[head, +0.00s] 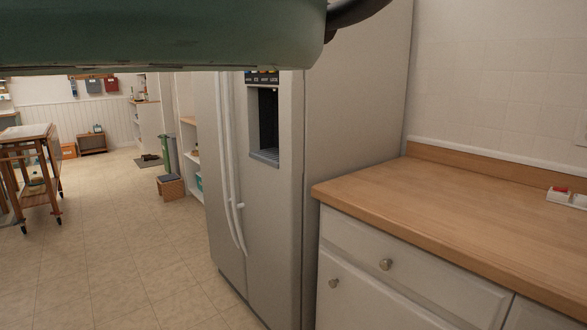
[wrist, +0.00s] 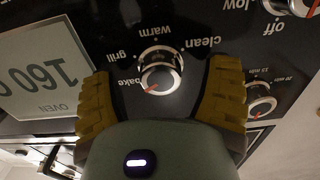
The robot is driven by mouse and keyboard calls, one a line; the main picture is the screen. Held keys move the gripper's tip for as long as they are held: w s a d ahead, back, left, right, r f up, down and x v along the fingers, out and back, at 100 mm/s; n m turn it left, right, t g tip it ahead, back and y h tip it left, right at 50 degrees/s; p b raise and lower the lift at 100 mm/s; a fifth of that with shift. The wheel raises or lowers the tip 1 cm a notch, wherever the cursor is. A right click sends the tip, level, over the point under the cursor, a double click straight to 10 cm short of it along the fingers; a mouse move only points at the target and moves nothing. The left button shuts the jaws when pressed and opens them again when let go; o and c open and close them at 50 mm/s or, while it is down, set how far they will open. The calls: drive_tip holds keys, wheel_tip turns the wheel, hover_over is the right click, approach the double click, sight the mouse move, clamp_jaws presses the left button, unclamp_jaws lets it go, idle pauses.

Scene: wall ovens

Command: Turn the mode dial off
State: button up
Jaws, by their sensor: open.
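The mode dial (wrist: 160,77) is a round silver knob on a black oven panel, in the middle of the wrist view. The words bake, grill, warm and clean, upside down, surround it. Its red mark is at its lower left, near the word bake. My gripper (wrist: 161,70) is open, with one yellow finger on each side of the dial. Gaps show between the fingers and the dial; depth is hard to judge. The oven and gripper are not visible in the head view, where my green arm covers the top.
A timer dial (wrist: 260,100) sits close beside the right finger. Another dial (wrist: 290,5) marked off and low is at the upper right. An oven display (wrist: 45,75) reads 160. The head view shows a fridge (head: 350,120), wooden counter (head: 440,210) and open floor (head: 110,240).

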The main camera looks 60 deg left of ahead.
drive_tip(key=shift+d, duration=0.2)
drive_tip(key=shift+c, duration=0.2)
drive_tip(key=shift+a, duration=0.1)
drive_tip(key=c, duration=1.2)
